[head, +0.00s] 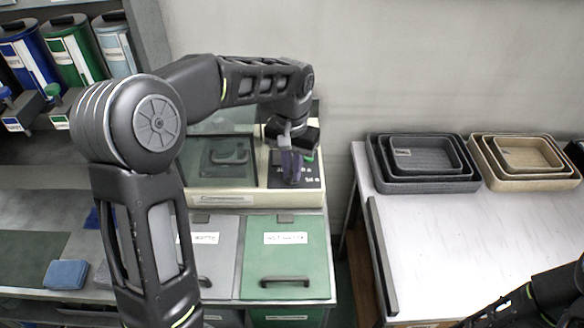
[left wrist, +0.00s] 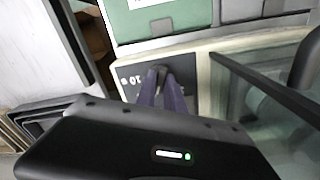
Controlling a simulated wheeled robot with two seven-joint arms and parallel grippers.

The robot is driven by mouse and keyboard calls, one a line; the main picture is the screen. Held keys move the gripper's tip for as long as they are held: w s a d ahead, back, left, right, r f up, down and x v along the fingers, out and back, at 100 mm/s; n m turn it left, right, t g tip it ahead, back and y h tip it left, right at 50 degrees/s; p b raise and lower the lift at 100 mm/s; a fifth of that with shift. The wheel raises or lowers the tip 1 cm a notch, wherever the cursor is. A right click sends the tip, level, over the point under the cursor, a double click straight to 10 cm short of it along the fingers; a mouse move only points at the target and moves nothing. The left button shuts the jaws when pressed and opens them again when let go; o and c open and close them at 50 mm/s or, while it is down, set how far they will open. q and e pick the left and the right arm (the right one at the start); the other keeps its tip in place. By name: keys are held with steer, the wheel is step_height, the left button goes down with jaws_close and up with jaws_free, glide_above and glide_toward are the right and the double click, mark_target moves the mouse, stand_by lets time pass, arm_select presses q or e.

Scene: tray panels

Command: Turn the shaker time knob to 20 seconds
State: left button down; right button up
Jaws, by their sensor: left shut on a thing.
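The shaker (head: 221,198) is a cream machine with a glass lid, standing on the cabinet below my left arm. Its dark control panel (head: 311,172) is at its right end, and it also shows in the left wrist view (left wrist: 130,76). My left gripper (head: 291,178) points down at this panel. In the left wrist view its fingers (left wrist: 160,76) are shut on a small dark knob (left wrist: 158,69), mostly hidden between the tips. A white "20" mark is on the panel beside the fingers. The knob's pointer cannot be made out. My right gripper is out of view.
Nested grey trays (head: 424,184) and tan trays (head: 545,182) sit on the white table (head: 480,240) to the right. Green bin lid (head: 287,262) is below the shaker. Blue, green and pale containers stand upper left. A blue block (head: 66,274) lies lower left.

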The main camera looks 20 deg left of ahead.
arm_select(q)
steer(key=shift+m, duration=1.1)
steer(key=c, duration=1.4)
jaws_free()
steer(key=shift+c, duration=0.2)
steer(key=shift+r, duration=0.1)
steer(key=shift+r+b, duration=0.4)
steer(key=shift+r, duration=3.4)
